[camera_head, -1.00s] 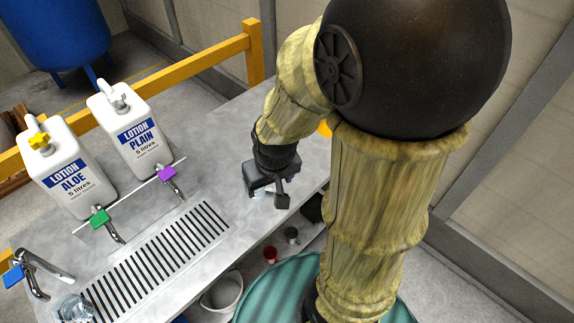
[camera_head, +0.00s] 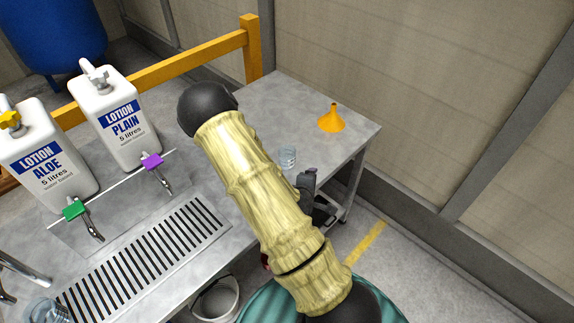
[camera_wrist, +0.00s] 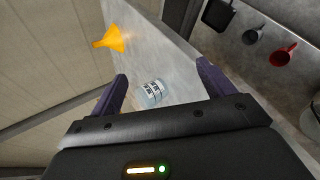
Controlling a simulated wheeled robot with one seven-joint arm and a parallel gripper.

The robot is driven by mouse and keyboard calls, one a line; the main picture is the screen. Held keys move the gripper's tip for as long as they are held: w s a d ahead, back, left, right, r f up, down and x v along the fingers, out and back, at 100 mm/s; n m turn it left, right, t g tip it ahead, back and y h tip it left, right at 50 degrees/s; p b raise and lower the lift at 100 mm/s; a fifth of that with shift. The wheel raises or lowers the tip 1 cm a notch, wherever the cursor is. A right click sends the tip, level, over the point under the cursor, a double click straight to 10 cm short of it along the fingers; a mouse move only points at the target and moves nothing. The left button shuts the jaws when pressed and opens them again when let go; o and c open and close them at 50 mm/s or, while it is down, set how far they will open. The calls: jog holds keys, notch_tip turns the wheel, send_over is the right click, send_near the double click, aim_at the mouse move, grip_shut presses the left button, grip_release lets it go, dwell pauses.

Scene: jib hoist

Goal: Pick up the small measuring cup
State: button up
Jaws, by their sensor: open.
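The small measuring cup (camera_head: 288,158) is clear with dark markings and stands on the grey metal bench (camera_head: 290,100), just right of my arm. In the wrist view the cup (camera_wrist: 151,93) lies between my two purple fingers, nearer the left one. My gripper (camera_wrist: 161,78) is open and empty, with bare bench showing between cup and right finger. In the head view my gripper (camera_head: 308,184) is a dark shape at the bench's front edge, close to the cup and partly hidden by my arm. I cannot tell whether a finger touches the cup.
An orange funnel (camera_head: 333,118) stands behind and right of the cup. Lotion jugs (camera_head: 127,120), taps and a drain grate (camera_head: 150,250) are to the left. A clear vessel (camera_head: 45,310) is at lower left. A red mug (camera_wrist: 283,54) shows at right in the wrist view.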

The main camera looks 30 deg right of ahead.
aim_at(290, 161)
jog(key=w+d+f+n+t+h+b, duration=0.1)
jog(key=d+f+n+t+b, duration=0.35)
jog(key=n, duration=0.75)
jog(key=w+a+n+t+y+b, duration=0.1)
jog(key=a+n+t+y, duration=0.4)
jog(key=n, duration=0.7)
jog(key=shift+a+n+t+y+b, duration=0.3)
jog(key=shift+a+t+b, duration=0.3)
jog(key=shift+b, duration=0.25)
jog(key=shift+w+r, duration=0.1)
jog(key=shift+w+d, duration=0.15)
jog(key=shift+w, duration=0.4)
jog(key=shift+w+d, duration=0.15)
jog(key=shift+w, duration=0.35)
jog(key=w, duration=0.3)
jog(key=w+d+p, duration=0.1)
jog(key=w, duration=0.2)
jog(key=w+p, duration=0.1)
jog(key=w, duration=0.2)
jog(key=shift+w+d, duration=0.2)
jog(key=shift+d, duration=0.05)
jog(key=shift+w, duration=0.25)
